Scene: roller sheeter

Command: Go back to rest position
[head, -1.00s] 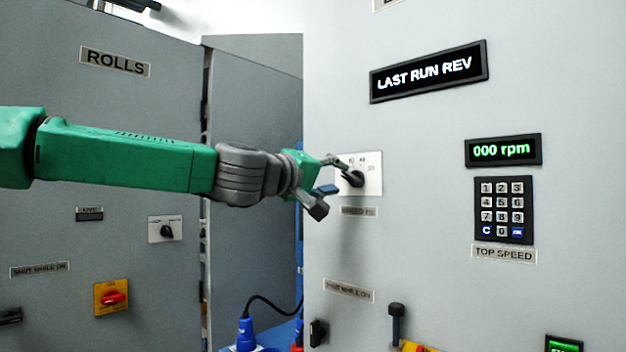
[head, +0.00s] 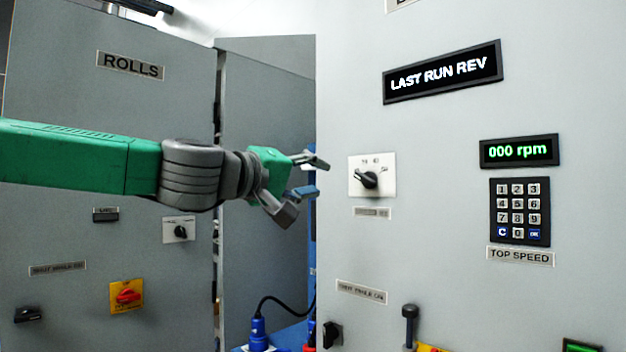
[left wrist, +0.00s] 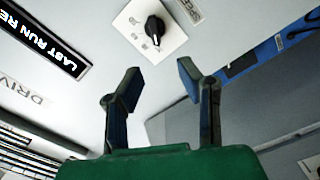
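My left gripper (head: 306,177) is open and empty, held in front of the grey panel, to the left of a black rotary selector knob (head: 369,179) on a white plate. In the left wrist view, the two fingers (left wrist: 158,88) stand apart with nothing between them. The knob (left wrist: 154,29) shows beyond the fingertips there, clear of them. My right gripper does not show in either view.
The right panel carries a LAST RUN REV display (head: 442,72), a 000 rpm display (head: 519,151) and a keypad (head: 520,211). The left cabinet has a red-and-yellow switch (head: 126,296) and a small knob (head: 179,230). Blue plugs (head: 258,331) and a cable sit low between the cabinets.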

